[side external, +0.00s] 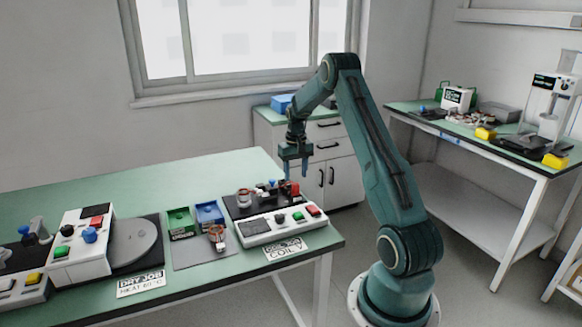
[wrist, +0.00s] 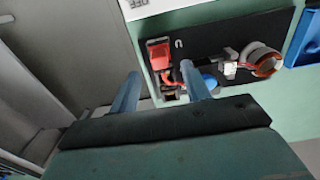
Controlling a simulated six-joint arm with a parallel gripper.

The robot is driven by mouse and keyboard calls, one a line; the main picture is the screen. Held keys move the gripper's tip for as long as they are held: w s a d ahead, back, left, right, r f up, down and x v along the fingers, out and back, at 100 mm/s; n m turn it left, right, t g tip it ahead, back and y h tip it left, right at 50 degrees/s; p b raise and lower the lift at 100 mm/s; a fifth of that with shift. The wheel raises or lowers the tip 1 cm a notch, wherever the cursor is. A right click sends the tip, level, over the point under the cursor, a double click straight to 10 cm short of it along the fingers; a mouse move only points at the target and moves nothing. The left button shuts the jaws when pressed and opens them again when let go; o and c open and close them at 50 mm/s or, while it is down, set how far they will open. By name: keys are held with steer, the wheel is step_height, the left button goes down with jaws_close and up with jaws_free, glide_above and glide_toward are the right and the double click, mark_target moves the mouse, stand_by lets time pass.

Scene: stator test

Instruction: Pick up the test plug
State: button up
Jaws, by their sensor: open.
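The test plug is too small to name with certainty. A red block-like part (wrist: 158,54) with a red lead beside it is the likeliest plug. It sits on the black plate (wrist: 215,36) of the coil tester, and it also shows as a small red part in the side view (side external: 284,187). A copper coil with a white ring (wrist: 261,59) and a white connector (wrist: 230,70) lie to its right in the wrist view. My gripper (side external: 295,175) is open and empty, pointing down above the tester's right end. Its fingers (wrist: 160,72) hang apart, short of the red part.
A blue knob (wrist: 209,82) lies close to the right finger. The tester's white control panel (side external: 280,223) has several buttons. Green (side external: 181,221) and blue (side external: 210,213) bins stand left of it, and a grey turntable (side external: 132,240) is farther left. The table's right edge is close.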

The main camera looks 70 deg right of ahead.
mark_target(296, 183)
steer(key=shift+f, duration=0.15)
steer(key=shift+f, duration=2.55)
jaws_close()
